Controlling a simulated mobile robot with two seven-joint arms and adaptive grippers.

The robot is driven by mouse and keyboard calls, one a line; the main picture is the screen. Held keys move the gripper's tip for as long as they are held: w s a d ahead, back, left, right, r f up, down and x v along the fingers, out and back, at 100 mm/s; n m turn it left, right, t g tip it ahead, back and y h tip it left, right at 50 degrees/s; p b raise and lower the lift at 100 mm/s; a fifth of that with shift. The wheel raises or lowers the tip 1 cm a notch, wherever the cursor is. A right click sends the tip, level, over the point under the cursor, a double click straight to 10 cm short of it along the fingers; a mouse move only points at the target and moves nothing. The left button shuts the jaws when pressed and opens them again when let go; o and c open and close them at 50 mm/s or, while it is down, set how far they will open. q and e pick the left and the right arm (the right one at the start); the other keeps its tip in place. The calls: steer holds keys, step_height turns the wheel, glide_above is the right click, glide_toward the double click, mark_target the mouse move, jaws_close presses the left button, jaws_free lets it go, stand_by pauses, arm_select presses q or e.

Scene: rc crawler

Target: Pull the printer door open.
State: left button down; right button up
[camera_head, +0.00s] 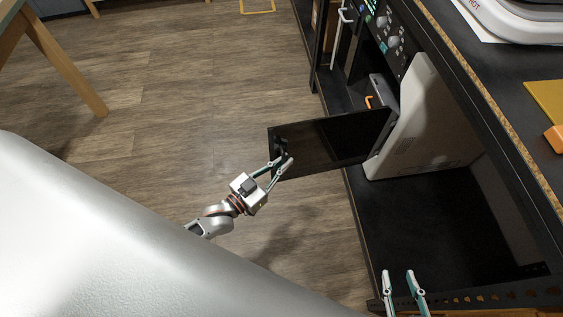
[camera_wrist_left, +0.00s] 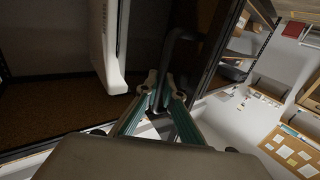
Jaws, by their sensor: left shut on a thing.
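The printer door (camera_head: 340,143) is a dark, glossy panel. In the head view it stands swung out from the light printer body (camera_head: 425,115), over the floor. My left gripper (camera_head: 280,166) is at the door's outer end, shut on its dark handle. In the left wrist view the fingertips (camera_wrist_left: 162,88) meet the dark curved handle (camera_wrist_left: 181,55), and the door panel (camera_wrist_left: 217,45) shows beside it. The exact contact is partly hidden by the fingers. My right gripper (camera_head: 400,278) is open and empty at the bottom right, over the front of the shelf.
The printer stands in a black shelf unit (camera_head: 440,225) under a dark worktop (camera_head: 510,95). An orange object (camera_head: 369,101) and a knobbed panel (camera_head: 390,40) are beyond the door. A wooden table leg (camera_head: 75,75) is at upper left. The wooden floor (camera_head: 200,100) around the door is clear.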

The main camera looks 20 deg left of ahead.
arm_select(q)
steer(key=shift+s+d+f, duration=0.1)
stand_by(0.3)
steer(key=c, duration=2.5)
jaws_free()
steer(key=v, duration=0.7)
steer(key=shift+s, duration=0.25)
